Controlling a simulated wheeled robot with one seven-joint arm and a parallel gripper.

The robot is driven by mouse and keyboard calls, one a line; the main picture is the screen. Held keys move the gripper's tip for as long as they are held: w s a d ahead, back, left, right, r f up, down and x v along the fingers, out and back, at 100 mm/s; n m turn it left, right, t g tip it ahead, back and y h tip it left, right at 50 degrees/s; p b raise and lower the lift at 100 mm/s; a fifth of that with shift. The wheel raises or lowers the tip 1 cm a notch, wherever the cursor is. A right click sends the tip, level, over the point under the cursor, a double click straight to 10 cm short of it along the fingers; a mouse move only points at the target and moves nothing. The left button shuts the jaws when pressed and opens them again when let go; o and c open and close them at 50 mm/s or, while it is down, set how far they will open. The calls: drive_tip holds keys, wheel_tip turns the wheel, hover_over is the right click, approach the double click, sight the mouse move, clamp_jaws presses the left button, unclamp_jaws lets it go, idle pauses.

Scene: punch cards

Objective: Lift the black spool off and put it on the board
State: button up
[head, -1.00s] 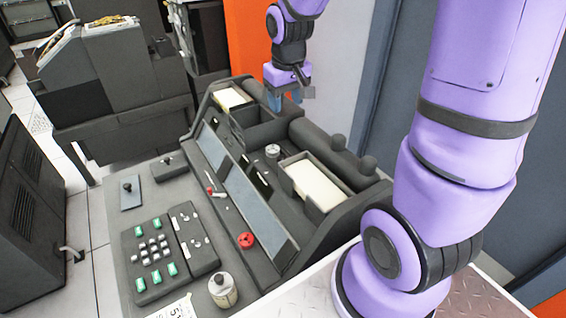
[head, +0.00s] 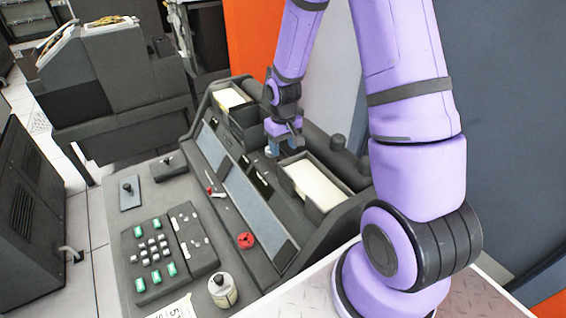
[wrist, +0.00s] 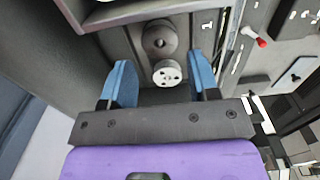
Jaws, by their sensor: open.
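In the wrist view a round black spool-like piece (wrist: 160,38) with a hole in its middle sits in a dark channel of the machine. Just nearer is a round piece with a pale, dark-holed face (wrist: 167,75). I cannot tell for sure which is the black spool. My gripper (head: 284,150) is open, its blue fingers low over the machine beside the card tray. In the wrist view the fingers lie on either side of the pale-faced piece, with nothing held. A flat grey plate (head: 129,204) with a black knob, at the desk's left, may be the board.
A raised tray of cream cards (head: 313,183) stands close to the right of my gripper. A second card tray (head: 231,97) is behind. A keypad (head: 160,250), a red knob (head: 245,240) and a cream-sided jar-like piece (head: 223,291) are at the front.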

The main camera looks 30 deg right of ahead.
sight(283, 159)
drive_tip(key=shift+w+f, duration=0.15)
drive_tip(key=shift+f, duration=2.65)
drive_tip(key=c, duration=0.6)
